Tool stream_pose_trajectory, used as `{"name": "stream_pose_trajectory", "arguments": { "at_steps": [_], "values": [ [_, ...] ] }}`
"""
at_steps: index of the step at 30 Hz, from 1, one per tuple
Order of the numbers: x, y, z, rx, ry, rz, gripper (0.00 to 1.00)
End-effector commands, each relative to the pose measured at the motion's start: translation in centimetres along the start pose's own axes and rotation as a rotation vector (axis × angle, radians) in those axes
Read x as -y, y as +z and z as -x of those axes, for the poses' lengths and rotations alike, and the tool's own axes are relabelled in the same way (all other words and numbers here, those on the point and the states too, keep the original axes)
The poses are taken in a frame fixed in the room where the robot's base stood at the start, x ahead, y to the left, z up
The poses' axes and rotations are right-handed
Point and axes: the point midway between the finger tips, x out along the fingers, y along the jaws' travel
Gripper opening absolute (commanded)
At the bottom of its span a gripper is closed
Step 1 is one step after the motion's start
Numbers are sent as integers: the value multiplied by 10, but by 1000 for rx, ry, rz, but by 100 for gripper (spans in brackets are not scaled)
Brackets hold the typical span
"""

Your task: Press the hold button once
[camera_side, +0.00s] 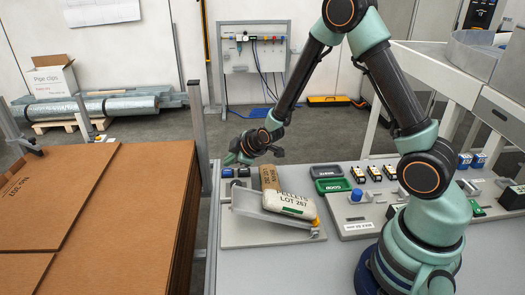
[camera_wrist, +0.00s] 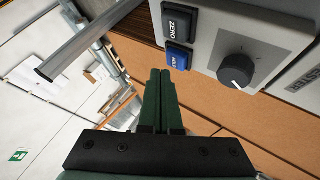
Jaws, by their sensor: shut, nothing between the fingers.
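The blue button (camera_wrist: 179,58), its small label seeming to read HOLD, sits on a light grey panel (camera_wrist: 212,45) in the wrist view. A black button (camera_wrist: 180,22) marked ZERO is beside it, toward the picture top. My gripper (camera_wrist: 160,73) is shut and empty, its green fingers just below and left of the blue button in that view. I cannot tell whether they touch it. In the side view my gripper (camera_side: 231,158) is just above the small buttons at the left end of the scale plate, the blue one (camera_side: 227,172) among them.
A black knob (camera_wrist: 236,70) is on the same panel. Stacked cardboard (camera_side: 100,200) fills the left.

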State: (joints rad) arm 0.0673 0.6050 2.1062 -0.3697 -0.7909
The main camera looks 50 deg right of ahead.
Motion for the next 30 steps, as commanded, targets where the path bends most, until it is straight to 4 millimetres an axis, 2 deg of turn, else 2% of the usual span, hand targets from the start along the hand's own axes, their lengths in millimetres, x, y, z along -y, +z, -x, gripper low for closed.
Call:
{"name": "stream_pose_trajectory", "arguments": {
  "at_steps": [30],
  "values": [
    [4, 4, -6, 1, -1, 0, 0]
  ]
}}
